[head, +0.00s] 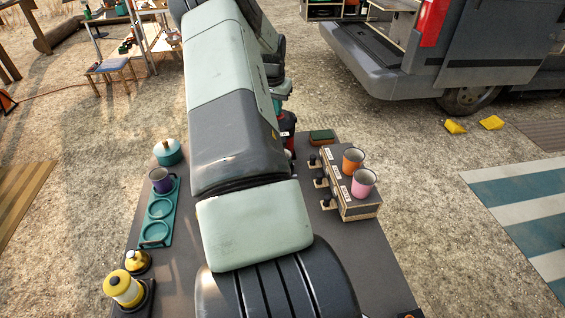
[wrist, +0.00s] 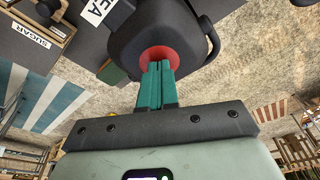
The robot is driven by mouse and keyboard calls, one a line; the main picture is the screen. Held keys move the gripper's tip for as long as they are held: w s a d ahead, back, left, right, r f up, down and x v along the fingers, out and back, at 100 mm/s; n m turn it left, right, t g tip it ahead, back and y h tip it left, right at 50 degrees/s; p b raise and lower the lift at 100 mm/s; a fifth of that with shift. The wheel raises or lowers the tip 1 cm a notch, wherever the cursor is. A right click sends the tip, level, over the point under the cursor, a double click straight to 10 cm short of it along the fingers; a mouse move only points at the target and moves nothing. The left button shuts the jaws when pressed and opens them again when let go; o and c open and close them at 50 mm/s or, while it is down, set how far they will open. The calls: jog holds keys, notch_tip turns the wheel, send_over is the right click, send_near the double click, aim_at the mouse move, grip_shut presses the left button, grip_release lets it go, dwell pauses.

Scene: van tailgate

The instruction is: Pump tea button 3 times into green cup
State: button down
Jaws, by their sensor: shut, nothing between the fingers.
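The dark tea dispenser (wrist: 190,25) carries a white label reading TEA and a round red button (wrist: 158,53). In the head view a small part of the dispenser (head: 287,134) shows past my arm. My gripper (wrist: 155,66) has teal fingers that are shut and empty. In the wrist view its tips overlap the red button; I cannot tell whether they press it or only hover. I see no green cup in either view; my arm hides the middle of the table.
A wooden rack with taps and labels (head: 345,207) holds an orange cup (head: 353,160) and a pink cup (head: 363,182) on the right.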

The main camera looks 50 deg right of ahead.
jog(key=shift+r, duration=1.5)
jog(key=shift+f, duration=0.1)
jog(key=shift+f, duration=1.45)
jog(key=shift+r, duration=1.55)
